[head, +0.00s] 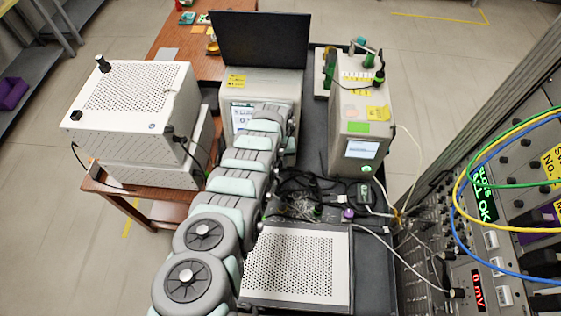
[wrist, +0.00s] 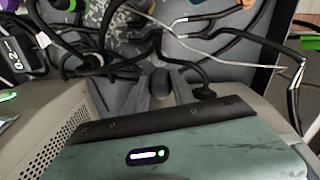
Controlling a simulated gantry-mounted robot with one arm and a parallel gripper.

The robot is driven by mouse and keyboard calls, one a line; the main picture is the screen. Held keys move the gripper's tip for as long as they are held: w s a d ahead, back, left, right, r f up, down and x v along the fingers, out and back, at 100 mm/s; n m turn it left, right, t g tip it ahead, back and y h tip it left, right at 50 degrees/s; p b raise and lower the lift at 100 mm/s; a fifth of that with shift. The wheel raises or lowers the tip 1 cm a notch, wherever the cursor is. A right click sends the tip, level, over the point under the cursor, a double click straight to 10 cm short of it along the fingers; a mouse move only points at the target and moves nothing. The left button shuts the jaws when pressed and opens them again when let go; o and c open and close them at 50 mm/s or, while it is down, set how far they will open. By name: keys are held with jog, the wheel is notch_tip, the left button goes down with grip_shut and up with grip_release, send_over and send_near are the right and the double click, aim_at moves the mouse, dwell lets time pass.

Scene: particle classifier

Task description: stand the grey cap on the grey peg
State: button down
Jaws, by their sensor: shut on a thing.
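In the wrist view, my gripper (wrist: 160,92) points away over a tangle of cables. A small dark grey rounded piece (wrist: 160,82) shows between its fingers, which are shut on it. I take this for the grey cap; its lower part is hidden by the gripper body. In the head view my arm reaches up to the white instrument with a screen, and the fingers and cap cannot be made out there. I cannot pick out the grey peg for sure in either view.
A bundle of cables (head: 310,195) lies beyond a perforated metal box (head: 300,265). A tall instrument (head: 360,120) stands at right, and a white instrument (head: 235,110) behind my arm. A rack with coloured cables (head: 485,230) borders the right. A white perforated box (head: 130,95) stands left.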

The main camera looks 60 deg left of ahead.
jog(key=shift+d+r+m+p, duration=0.1)
jog(key=shift+r+m+p, duration=0.05)
jog(key=shift+m+p, duration=0.2)
jog(key=shift+f, duration=0.4)
notch_tip(320, 180, down, 5)
jog(key=b, duration=0.5)
jog(key=shift+f, duration=0.15)
jog(key=shift+m, duration=0.25)
dwell(0.9)
jog(key=shift+f, duration=0.1)
dwell(0.4)
jog(key=shift+f+b, duration=0.35)
jog(key=shift+b, duration=0.2)
jog(key=shift+f+b, duration=1.35)
